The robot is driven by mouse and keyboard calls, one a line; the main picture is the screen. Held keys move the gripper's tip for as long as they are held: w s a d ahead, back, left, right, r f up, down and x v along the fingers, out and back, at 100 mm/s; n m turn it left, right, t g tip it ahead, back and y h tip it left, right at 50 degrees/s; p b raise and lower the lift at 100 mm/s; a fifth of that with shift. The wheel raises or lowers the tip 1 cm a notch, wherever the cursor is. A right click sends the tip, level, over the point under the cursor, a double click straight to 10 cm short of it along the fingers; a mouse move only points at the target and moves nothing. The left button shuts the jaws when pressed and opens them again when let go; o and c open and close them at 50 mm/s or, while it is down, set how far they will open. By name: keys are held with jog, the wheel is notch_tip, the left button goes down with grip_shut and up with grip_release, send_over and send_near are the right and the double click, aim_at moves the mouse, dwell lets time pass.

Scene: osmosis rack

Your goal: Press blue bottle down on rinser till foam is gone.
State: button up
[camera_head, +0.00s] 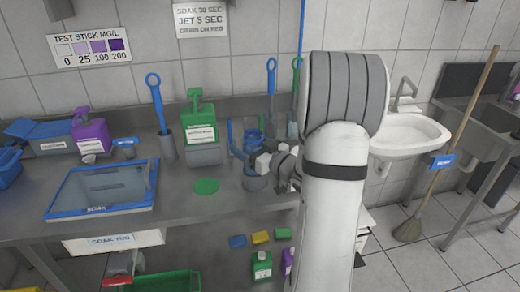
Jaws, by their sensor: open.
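A small blue, partly see-through object (252,136), which looks like the blue bottle, is on the steel counter (225,222) just behind my gripper. My gripper (267,162) is open, with pale fingertips close to the blue object. I cannot tell whether they touch. A short grey round piece (255,183), possibly the rinser, stands just below the fingertips in the picture. Part of this area is hidden by my gripper and arm. Any foam is too small to make out.
A blue-rimmed soak tray (151,190) is at left. A green jug (201,118), a purple jug (90,134) and a blue brush (157,102) stand along the back. A flat green disc (206,186) lies on open counter. A sink (405,135) is right.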

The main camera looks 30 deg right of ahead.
jog(key=shift+w+a, duration=0.1)
jog(key=shift+w, duration=0.2)
jog(key=shift+c, duration=0.4)
jog(key=c, duration=0.9)
jog(key=o, duration=0.3)
jog(key=shift+c, duration=1.4)
notch_tip(320, 180, up, 8)
jog(key=p, duration=0.5)
